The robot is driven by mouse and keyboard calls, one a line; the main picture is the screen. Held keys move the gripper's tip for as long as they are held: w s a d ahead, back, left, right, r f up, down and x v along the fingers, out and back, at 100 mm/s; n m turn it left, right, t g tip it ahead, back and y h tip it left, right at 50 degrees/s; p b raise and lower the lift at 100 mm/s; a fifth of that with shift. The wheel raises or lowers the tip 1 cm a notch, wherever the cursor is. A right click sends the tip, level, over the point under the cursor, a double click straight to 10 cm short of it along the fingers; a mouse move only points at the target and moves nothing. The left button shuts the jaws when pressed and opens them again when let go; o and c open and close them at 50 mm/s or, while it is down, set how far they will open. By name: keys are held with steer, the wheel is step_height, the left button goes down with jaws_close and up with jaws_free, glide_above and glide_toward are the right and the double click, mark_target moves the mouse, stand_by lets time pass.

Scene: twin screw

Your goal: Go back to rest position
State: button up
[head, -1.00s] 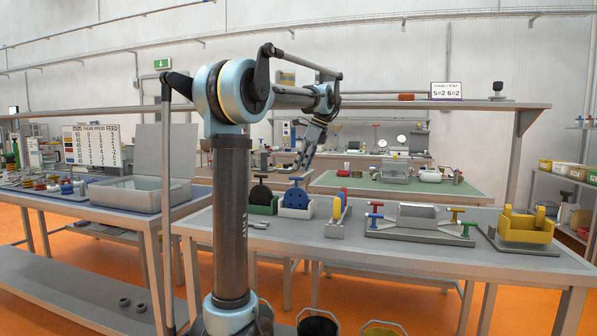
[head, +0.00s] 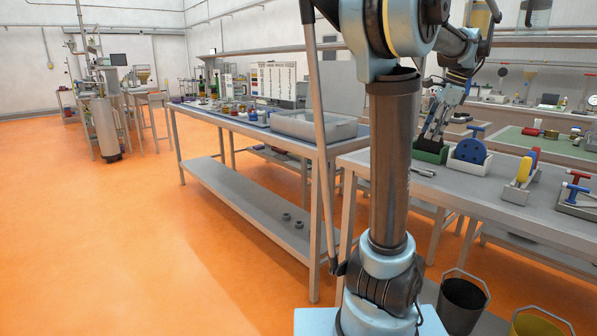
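My gripper (head: 433,136) shows right of my column in the head view, pointing down. It appears in front of the green holder (head: 429,156) on the right bench and covers much of what stands there. I cannot tell how far it is from the holder. Its fingers are too small and partly merged to tell whether they are open or shut, and no held thing is clear. Beside it, a blue disc (head: 471,151) stands in a white holder (head: 467,166).
The right bench (head: 490,198) also bears red, yellow and blue parts (head: 526,170). The left bench (head: 225,122) bears a grey bin (head: 313,127) and a chart (head: 278,80). Black (head: 462,300) and yellow (head: 540,324) buckets stand on the floor. Open orange floor (head: 130,240) lies left.

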steer(key=s+a+f+n, duration=0.1)
steer(key=a+f, duration=0.1)
steer(key=a, duration=0.1)
steer(key=s+a+f+n, duration=0.1)
steer(key=a+n, duration=0.1)
steer(key=a, duration=0.1)
steer(key=s+a+f+n, duration=0.1)
steer(key=a+f+n, duration=0.1)
steer(key=a, duration=0.2)
steer(key=shift+s+f, duration=0.3)
steer(key=shift+s, duration=0.1)
steer(key=s+a+f+n+h, duration=0.1)
steer(key=s+a+f+n, duration=0.6)
steer(key=f, duration=0.4)
steer(key=s+a+f+n+h, duration=0.1)
steer(key=s+a+f+n, duration=0.6)
steer(key=s+f, duration=0.3)
step_height(320, 180, down, 2)
steer(key=shift+a+f+n, duration=0.2)
steer(key=shift+a+n, duration=0.05)
steer(key=shift+n, duration=0.45)
steer(key=shift+w+f, duration=0.2)
steer(key=shift+w, duration=0.25)
